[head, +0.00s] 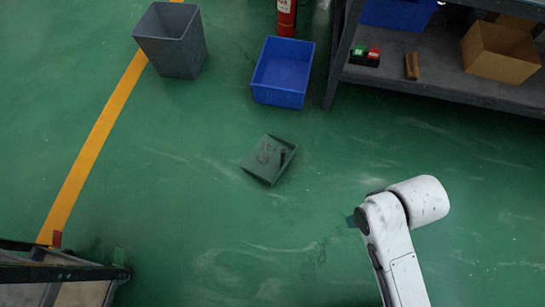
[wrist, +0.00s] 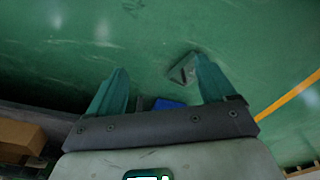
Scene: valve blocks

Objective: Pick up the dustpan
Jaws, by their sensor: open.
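The dustpan (head: 268,163) is a dark green-grey shallow pan lying on the green floor near the middle of the head view. A short dark part, possibly its handle, shows at its right side. In the wrist view the dustpan (wrist: 182,68) is small and distant, close to the tip of the right finger in the picture but well apart from it. My gripper (wrist: 159,64) is open and empty, with two teal fingers spread.
A blue bin (head: 283,72) and a grey bin (head: 171,42) stand behind the dustpan. A shelf (head: 445,78) with a cardboard box (head: 500,52) is at the back right. A dark-framed structure (head: 60,272) stands at the lower left. Floor around the dustpan is clear.

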